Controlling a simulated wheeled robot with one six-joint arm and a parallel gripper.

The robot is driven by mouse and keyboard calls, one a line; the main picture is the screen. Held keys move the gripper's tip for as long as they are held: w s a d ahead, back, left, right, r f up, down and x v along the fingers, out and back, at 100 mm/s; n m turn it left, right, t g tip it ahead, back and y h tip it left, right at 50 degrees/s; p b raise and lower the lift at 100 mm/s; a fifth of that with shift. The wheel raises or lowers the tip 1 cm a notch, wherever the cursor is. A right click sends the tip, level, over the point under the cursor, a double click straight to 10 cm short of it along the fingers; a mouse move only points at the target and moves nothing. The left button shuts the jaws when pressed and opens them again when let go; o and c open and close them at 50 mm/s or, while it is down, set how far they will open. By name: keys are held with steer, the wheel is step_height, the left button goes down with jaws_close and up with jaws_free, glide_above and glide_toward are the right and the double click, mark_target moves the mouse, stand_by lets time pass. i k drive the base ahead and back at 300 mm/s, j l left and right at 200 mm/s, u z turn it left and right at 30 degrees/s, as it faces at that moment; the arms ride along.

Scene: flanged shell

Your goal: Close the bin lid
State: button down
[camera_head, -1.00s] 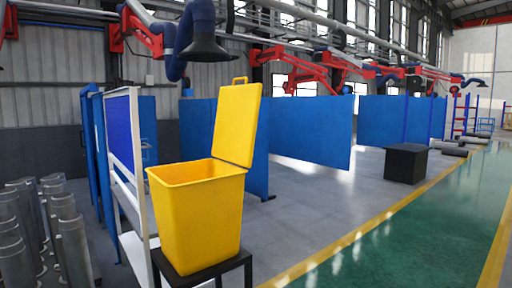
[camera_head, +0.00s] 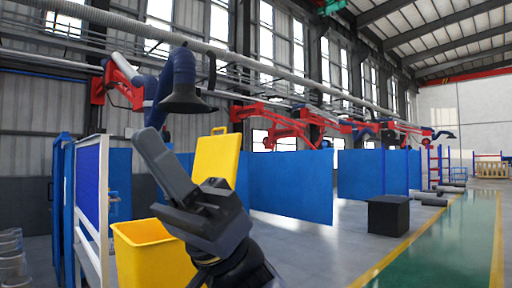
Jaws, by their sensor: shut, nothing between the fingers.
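The yellow bin (camera_head: 150,262) stands at the lower left of the head view, and its lower part is cut off by the frame. Its yellow lid (camera_head: 217,158) stands up, raised at the back of the bin, with a handle on its top edge. My gripper (camera_head: 150,150) is in front of the lid in the picture, pointing up and left, shut and empty. It hides part of the lid and part of the bin's right side. I cannot tell whether it touches the lid.
A white-framed blue panel (camera_head: 90,195) stands left of the bin. Blue partitions (camera_head: 290,186) stand behind. Metal cylinders (camera_head: 11,250) are at the far left. A black box (camera_head: 388,214) sits on the floor at right. The green floor (camera_head: 440,250) is clear.

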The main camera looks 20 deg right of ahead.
mark_target(217, 156)
steer(key=i+l+z, duration=0.3)
steer(key=i, duration=0.75)
steer(key=i+l+z, duration=0.1)
steer(key=i+z, duration=0.2)
steer(key=i, duration=0.8)
